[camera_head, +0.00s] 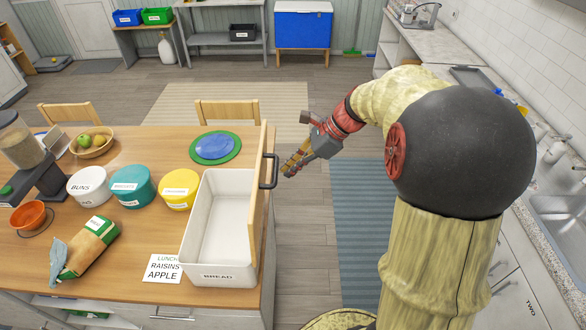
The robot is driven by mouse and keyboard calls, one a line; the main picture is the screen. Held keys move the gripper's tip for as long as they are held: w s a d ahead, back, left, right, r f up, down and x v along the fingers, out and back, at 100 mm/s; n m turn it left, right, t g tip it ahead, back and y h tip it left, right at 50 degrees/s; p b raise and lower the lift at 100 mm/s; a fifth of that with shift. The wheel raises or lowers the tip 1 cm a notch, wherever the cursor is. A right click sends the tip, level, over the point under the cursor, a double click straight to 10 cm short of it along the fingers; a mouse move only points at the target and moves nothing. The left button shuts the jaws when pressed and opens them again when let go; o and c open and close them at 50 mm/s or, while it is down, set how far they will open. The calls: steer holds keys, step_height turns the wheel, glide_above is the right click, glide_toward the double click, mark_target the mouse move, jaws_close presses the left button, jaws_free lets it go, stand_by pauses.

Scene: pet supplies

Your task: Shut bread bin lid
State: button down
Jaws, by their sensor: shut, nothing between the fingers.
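The bread bin (215,225) is a white rectangular box labelled BREAD near the right edge of the wooden table. It stands open and looks empty inside. Its wooden lid (260,205) stands upright along the bin's right side, with a dark handle (270,170) on its outer face, toward the right. My gripper (288,172) is shut and empty, just right of the handle and seemingly a little apart from it. The depth between them is hard to judge.
On the table (140,240) left of the bin are a yellow canister (180,190), a teal canister (132,187), a white BUNS canister (88,186), a green-brown bag (88,250) and a note (162,268). A blue plate (215,147) lies behind the bin. Open floor lies right of the table.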

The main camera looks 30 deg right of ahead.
steer(key=shift+w+a+r+h+p, duration=0.3)
steer(key=shift+w+a+r+p, duration=0.25)
steer(key=shift+p, duration=0.45)
steer(key=shift+s+a+g, duration=0.1)
steer(key=shift+a+g, duration=0.05)
steer(key=shift+g, duration=0.15)
